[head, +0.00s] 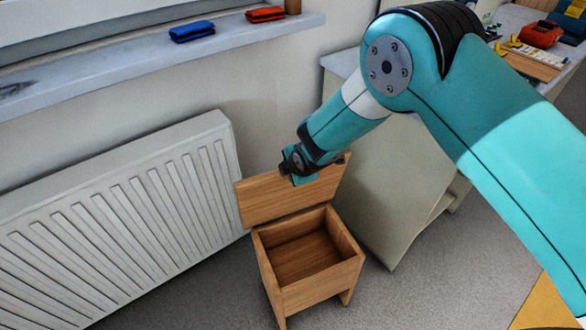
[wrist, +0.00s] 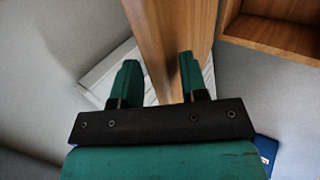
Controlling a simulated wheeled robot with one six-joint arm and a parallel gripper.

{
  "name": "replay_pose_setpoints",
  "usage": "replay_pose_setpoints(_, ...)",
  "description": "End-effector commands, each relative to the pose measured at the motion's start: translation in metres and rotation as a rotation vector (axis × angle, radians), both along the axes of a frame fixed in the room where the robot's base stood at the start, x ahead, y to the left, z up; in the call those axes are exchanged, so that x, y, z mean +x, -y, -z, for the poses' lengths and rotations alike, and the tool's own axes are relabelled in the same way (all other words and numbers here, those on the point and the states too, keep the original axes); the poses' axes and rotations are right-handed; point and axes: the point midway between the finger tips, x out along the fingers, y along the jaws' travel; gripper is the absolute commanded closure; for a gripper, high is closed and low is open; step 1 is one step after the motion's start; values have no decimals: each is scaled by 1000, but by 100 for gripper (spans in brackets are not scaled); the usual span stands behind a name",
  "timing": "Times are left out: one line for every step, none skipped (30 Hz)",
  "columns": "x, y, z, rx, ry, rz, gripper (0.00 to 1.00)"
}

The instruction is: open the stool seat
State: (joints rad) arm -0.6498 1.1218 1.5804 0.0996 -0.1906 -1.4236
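The wooden stool (head: 308,290) is a box on short legs, with its hollow inside showing in the head view. Its seat (head: 285,198) is hinged at the back and stands raised, roughly upright. In the wrist view the seat (wrist: 165,35) shows as a wooden panel running down to between my fingers, and part of the box (wrist: 275,35) shows at the upper right. My gripper (wrist: 158,78) is open, its green fingers apart on either side of the seat's edge, with a gap by the left finger. In the head view my gripper (head: 300,168) is at the seat's top edge; its fingertips are largely hidden.
A white radiator (head: 130,220) stands left of the stool, close to the seat. A pale cabinet (head: 400,190) stands close on the right. A windowsill (head: 110,75) above holds a blue item (head: 192,31) and a red item (head: 266,14). Grey floor (head: 430,290) is clear at the front right.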

Motion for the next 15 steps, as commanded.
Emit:
replay_pose_setpoints(0, 0, 0, 0, -1, 0, 51)
replay_pose_setpoints(0, 0, 0, 0, -1, 0, 51)
replay_pose_setpoints(0, 0, 0, 0, -1, -1, 51)
replay_pose_setpoints(-1, 0, 0, 0, -1, -1, 51)
replay_pose_setpoints(-1, -1, 0, 0, -3, -1, 51)
replay_pose_setpoints(-1, -1, 0, 0, -3, -1, 51)
replay_pose_setpoints(-1, -1, 1, 0, -3, -1, 51)
replay_pose_setpoints(-1, -1, 1, 0, -3, -1, 51)
replay_pose_setpoints(-1, -1, 1, 1, -3, -2, 51)
replay_pose_setpoints(-1, -1, 0, 1, -3, -2, 51)
replay_pose_setpoints(-1, -1, 0, 1, -3, -2, 51)
replay_pose_setpoints(-1, -1, 0, 1, -3, -2, 51)
replay_pose_setpoints(-2, -1, -1, 1, -3, -2, 51)
replay_pose_setpoints(-3, 0, -3, 1, -3, -2, 51)
replay_pose_setpoints(-5, 0, -6, 1, -3, -2, 51)
